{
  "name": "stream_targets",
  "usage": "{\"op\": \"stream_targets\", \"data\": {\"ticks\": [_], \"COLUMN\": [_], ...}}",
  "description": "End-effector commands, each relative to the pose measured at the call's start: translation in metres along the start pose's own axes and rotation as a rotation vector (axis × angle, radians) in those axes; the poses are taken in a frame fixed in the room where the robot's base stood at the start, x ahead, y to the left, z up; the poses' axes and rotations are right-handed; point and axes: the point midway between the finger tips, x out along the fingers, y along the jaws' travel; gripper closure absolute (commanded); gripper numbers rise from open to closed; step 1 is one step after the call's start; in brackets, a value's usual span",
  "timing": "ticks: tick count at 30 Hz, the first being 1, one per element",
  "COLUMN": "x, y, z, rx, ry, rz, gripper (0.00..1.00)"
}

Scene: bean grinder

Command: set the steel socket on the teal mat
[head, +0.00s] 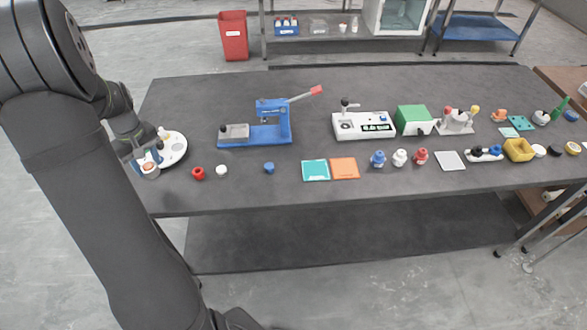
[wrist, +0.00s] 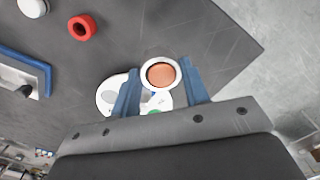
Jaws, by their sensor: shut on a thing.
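My gripper (head: 147,163) is at the table's left end, by a white round tray. Its two blue fingers (wrist: 160,82) are shut on the steel socket (wrist: 146,84), a round thing with a pale rim and a copper-orange inside. The socket also shows in the head view (head: 150,173), small and partly covered by the fingers. It seems held up off the table; the exact height is unclear. The teal mat (head: 315,170) lies flat and empty near the table's front edge, well to the right of my gripper. It is not in the wrist view.
The white tray (head: 174,148) holds small things. A red ring (head: 198,173), a white piece (head: 221,170) and a blue piece (head: 269,168) stand between gripper and mat. An orange mat (head: 345,168) adjoins the teal one. A blue press (head: 270,125) stands behind.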

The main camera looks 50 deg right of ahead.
Motion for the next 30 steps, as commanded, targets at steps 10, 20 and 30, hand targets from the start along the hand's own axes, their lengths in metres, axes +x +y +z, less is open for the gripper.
{"op": "stream_targets", "data": {"ticks": [10,20,30], "x": [-0.005,-0.014,-0.027], "y": [0.052,0.139,0.232], "z": [0.031,0.093,0.198], "rx": [0.019,0.028,0.027], "ry": [-0.003,-0.009,-0.011], "rz": [-0.004,-0.015,-0.034], "gripper": [0.95,0.96,0.96]}}
